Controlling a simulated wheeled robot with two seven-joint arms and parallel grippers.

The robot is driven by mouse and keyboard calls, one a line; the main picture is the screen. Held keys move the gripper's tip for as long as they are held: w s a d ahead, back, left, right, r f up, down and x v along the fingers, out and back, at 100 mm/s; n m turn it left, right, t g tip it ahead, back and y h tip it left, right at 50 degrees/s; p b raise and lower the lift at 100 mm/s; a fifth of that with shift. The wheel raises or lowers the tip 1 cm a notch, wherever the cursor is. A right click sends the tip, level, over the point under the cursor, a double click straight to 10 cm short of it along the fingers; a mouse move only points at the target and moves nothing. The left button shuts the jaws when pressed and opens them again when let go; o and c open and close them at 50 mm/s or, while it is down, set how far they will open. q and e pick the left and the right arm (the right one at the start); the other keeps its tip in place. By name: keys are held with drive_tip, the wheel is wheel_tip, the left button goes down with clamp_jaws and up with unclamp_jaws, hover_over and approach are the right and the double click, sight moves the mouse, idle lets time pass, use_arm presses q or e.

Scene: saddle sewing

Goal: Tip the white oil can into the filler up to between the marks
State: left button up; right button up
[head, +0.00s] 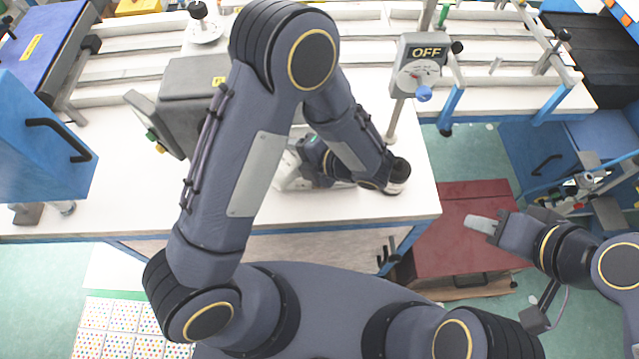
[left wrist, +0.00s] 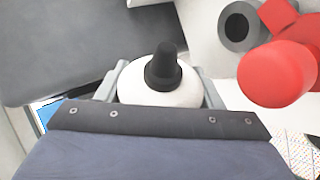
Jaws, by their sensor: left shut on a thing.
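The white oil can (left wrist: 150,93), with a black tapered spout (left wrist: 163,68), is between the fingers of my left gripper (left wrist: 162,84), which is shut on it. The dark round opening of what looks like the filler (left wrist: 238,28) is in a white body at the upper right of the left wrist view. The can's spout is apart from it. The marks do not show. In the head view my left arm mostly hides the can and the white machine (head: 290,178). My right gripper (head: 481,223) is over the dark red chest; its finger gap cannot be made out.
A red rounded part (left wrist: 278,72) stands close right of the opening. A dark grey box (head: 190,90) is left of my left arm on the white table (head: 400,207). A grey OFF switch box (head: 420,65) stands behind. A dark red chest (head: 465,255) is at the right.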

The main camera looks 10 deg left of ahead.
use_arm(q)
drive_tip(key=shift+w+d+f+n+t+h+b, duration=0.15)
drive_tip(key=shift+f+n+t+h+b, duration=0.2)
drive_tip(key=shift+n+t+h+b, duration=0.4)
drive_tip(key=shift+b, duration=0.35)
drive_tip(key=shift+w+r+n, duration=0.1)
drive_tip(key=shift+n, duration=0.15)
